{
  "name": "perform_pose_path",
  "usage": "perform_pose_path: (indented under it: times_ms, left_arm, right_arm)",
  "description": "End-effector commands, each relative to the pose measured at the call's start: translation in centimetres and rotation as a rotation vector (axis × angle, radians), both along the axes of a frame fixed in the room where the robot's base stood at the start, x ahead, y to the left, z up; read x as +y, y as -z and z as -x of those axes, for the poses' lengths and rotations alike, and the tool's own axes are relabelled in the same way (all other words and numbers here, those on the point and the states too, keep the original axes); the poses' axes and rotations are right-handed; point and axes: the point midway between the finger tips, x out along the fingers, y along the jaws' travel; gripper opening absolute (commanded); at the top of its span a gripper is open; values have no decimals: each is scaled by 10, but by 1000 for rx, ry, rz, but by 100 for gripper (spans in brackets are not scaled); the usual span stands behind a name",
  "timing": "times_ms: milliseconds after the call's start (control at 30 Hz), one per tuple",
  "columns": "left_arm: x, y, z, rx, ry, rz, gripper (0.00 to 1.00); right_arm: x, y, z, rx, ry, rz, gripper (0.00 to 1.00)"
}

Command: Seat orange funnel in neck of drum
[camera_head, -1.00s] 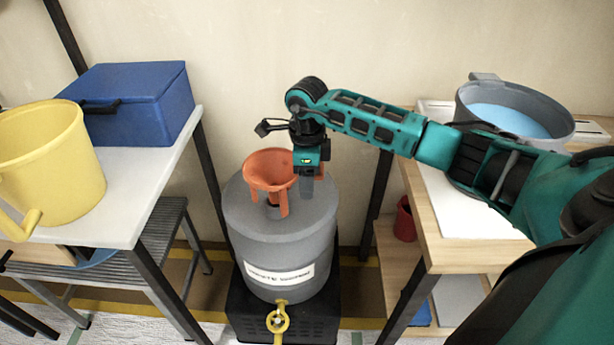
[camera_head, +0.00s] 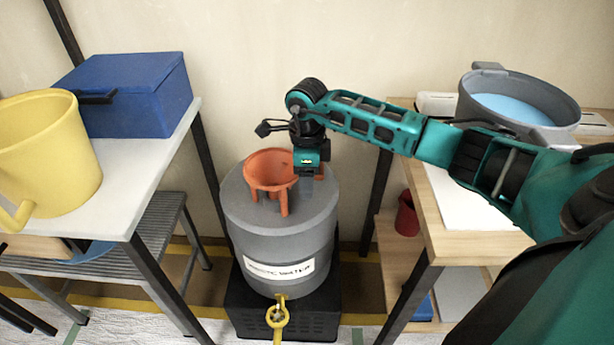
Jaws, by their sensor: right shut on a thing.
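The orange funnel (camera_head: 268,172) is upright at the top of the grey drum (camera_head: 277,239), its legs reaching down close to the lid. The drum stands on a black base and carries a white label. My right gripper (camera_head: 306,184) points down at the funnel's right side and is shut on its rim. The neck of the drum is hidden behind the funnel, so I cannot tell how deep the spout sits in it. My left gripper is not in view.
A yellow bucket (camera_head: 45,155) and a blue box (camera_head: 130,92) stand on the left table. A grey tub of blue liquid (camera_head: 512,108) is on the right table. A yellow tap (camera_head: 278,315) juts from the drum's front. A red cup (camera_head: 406,216) sits on the lower right shelf.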

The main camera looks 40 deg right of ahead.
Motion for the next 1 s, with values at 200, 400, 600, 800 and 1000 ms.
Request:
perform_pose_path:
  times_ms: [200, 400, 600, 800, 1000]
  left_arm:
    - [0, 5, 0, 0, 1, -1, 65]
    - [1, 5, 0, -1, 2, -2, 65]
    - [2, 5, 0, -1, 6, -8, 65]
    - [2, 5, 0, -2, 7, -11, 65]
    - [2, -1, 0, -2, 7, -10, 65]
  right_arm:
    - [0, 6, 0, -1, 1, 0, 14]
    - [0, 6, 0, -1, 1, 0, 68]
    - [0, 6, 0, -1, 0, 0, 85]
    - [0, 6, 0, 0, 0, 0, 85]
    - [-1, -13, -1, -4, 0, 1, 85]
